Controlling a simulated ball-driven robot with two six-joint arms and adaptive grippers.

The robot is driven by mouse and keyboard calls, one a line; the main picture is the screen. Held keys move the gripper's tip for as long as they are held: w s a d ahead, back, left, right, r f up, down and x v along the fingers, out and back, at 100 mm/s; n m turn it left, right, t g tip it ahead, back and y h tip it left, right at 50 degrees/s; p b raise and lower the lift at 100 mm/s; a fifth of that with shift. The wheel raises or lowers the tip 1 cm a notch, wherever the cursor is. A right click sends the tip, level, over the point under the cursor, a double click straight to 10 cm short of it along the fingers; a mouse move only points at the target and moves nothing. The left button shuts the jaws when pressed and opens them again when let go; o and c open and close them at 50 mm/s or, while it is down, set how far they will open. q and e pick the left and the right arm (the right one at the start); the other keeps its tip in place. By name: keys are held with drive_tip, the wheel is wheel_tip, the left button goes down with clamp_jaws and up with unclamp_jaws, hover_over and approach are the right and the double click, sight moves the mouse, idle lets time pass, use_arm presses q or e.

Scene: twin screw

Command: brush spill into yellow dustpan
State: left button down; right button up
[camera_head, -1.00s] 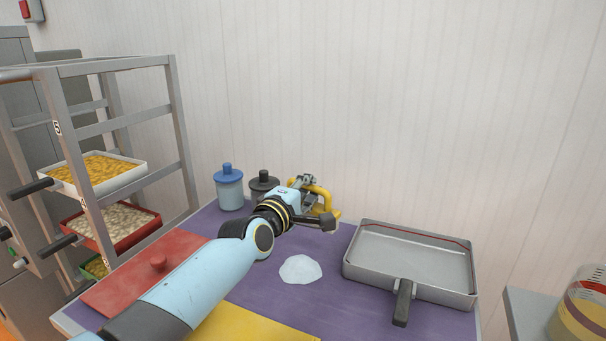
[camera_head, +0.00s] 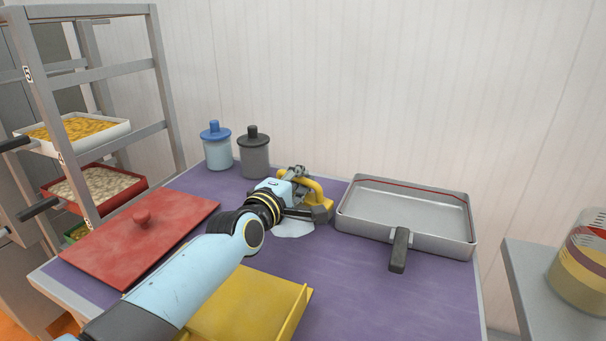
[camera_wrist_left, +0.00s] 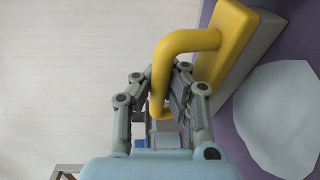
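A yellow brush (camera_head: 320,205) with a looped handle stands on the purple table at the far edge of the white spill (camera_head: 294,231). My left gripper (camera_head: 298,184) is shut on the brush handle, which also shows between its fingers in the left wrist view (camera_wrist_left: 185,42). The spill lies beside the brush's grey base in the wrist view (camera_wrist_left: 280,118); in the head view my left arm hides part of it. The yellow dustpan (camera_head: 240,310) lies at the table's near side, partly behind my arm. My right gripper is out of view.
A metal pan (camera_head: 405,222) with a black handle sits right of the brush. A red board (camera_head: 130,240) lies at left. A blue-lidded jar (camera_head: 218,150) and a grey jar (camera_head: 254,157) stand at the back. The purple table (camera_head: 360,300) is clear at front right.

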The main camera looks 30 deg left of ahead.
use_arm(q)
drive_tip(key=s, duration=1)
drive_tip(key=s+d+p, duration=0.1)
drive_tip(key=s, duration=0.5)
drive_tip(key=shift+r, duration=0.1)
drive_tip(key=r+p, duration=0.5)
drive_tip(key=shift+w, duration=0.35)
